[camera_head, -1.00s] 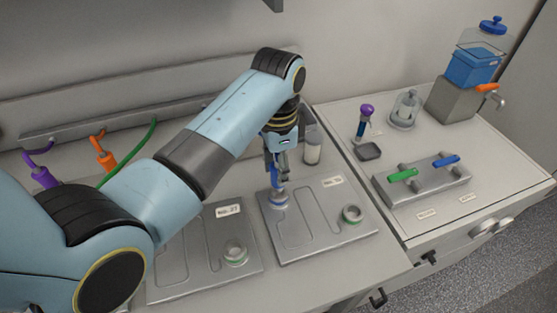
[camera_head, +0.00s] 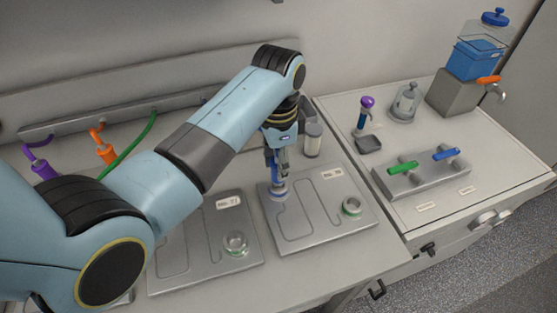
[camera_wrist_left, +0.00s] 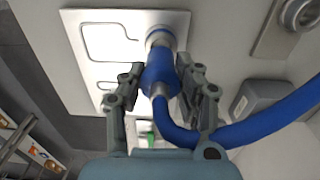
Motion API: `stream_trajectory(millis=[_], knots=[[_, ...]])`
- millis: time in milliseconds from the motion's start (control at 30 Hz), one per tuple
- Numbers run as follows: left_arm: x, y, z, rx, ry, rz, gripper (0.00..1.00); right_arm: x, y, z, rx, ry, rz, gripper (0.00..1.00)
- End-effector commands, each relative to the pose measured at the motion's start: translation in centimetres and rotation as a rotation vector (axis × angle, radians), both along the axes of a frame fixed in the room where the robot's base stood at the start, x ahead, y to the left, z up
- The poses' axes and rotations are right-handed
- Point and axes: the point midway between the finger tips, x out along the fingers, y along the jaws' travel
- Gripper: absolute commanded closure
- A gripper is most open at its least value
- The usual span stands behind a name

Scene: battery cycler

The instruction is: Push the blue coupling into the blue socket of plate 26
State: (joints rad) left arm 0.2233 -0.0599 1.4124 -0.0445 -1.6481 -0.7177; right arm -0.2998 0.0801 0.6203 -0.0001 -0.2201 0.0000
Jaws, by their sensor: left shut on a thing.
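My left gripper (camera_head: 277,176) reaches down over the back left corner of plate 26 (camera_head: 307,238), the right one of two flat plates in the head view. In the left wrist view the gripper (camera_wrist_left: 161,82) is shut on the blue coupling (camera_wrist_left: 159,72), with its blue hose (camera_wrist_left: 265,122) curving off to the right. The coupling's tip is at the blue socket (camera_head: 279,194), a metal ring that also shows in the left wrist view (camera_wrist_left: 161,36). The two look in line and touching; I cannot tell how deep the coupling sits. My right gripper is not in view.
Plate 27 (camera_head: 195,268) lies to the left. Plate 26 has a green-ringed socket (camera_head: 352,206) at its front right. Purple (camera_head: 44,172) and orange (camera_head: 107,153) couplings hang at the back rail. A lidded jar (camera_head: 313,140) stands behind plate 26. A valve block (camera_head: 425,178) stands right.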

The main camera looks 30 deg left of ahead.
Motion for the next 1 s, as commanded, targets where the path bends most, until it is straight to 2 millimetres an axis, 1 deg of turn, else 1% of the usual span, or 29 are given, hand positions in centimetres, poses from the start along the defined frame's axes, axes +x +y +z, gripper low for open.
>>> stream_trajectory(millis=[200, 467, 800, 1000], knots=[[0.0, 0.0, -0.6, 0.001, 0.001, 0.0, 1.0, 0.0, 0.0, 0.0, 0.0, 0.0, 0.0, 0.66], [0.0, 0.0, -0.6, 0.0, 0.0, 0.0, 1.0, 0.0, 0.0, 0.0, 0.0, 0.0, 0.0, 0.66], [0.0, 0.0, -1.4, 0.0, 0.001, 0.0, 1.0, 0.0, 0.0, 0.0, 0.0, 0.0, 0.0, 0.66], [0.0, 0.0, -1.5, 0.0, 0.0, 0.0, 1.0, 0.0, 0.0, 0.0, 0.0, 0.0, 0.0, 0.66]])
